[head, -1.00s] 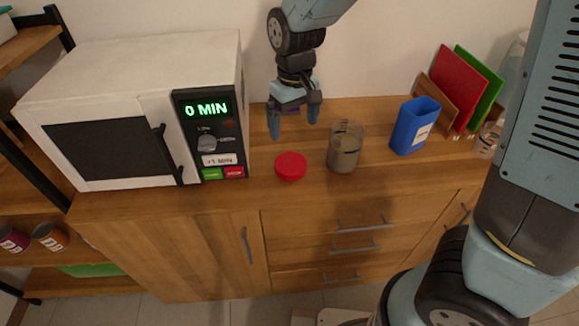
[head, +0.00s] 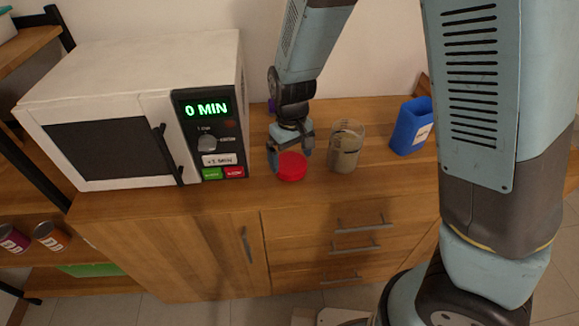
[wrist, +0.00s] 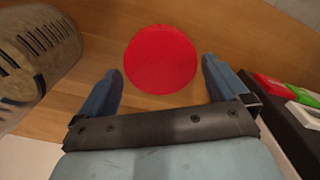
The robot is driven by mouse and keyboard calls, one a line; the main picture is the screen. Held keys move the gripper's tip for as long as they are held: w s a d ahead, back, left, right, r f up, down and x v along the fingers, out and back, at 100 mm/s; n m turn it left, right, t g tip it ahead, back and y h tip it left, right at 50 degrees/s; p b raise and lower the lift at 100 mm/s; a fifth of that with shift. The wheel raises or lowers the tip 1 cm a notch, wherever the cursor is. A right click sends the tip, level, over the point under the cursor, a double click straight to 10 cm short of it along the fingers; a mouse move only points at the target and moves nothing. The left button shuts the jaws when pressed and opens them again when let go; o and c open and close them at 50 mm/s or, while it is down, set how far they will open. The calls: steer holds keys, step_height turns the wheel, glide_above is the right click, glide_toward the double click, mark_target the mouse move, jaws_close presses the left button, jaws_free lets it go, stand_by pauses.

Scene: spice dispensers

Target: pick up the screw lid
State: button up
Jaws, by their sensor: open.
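The red screw lid (head: 291,168) lies on the wooden counter between the microwave and the glass jar. My gripper (head: 289,163) is low over the counter at the lid, with one finger on each side of it. In the wrist view the round red lid (wrist: 160,59) shows just ahead of and between the fingertips of my open gripper (wrist: 162,76). A gap shows between the lid and each finger there. Nothing is held.
The glass jar (head: 345,147) with grey-brown contents stands close to the right of the lid. The white microwave (head: 130,110) stands to the left, its panel near my gripper. A blue container (head: 411,128) is farther right. The counter's front edge lies before the lid.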

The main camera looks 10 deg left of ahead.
mark_target(291, 163)
steer(key=shift+f, duration=1.7)
steer(key=c, duration=0.7)
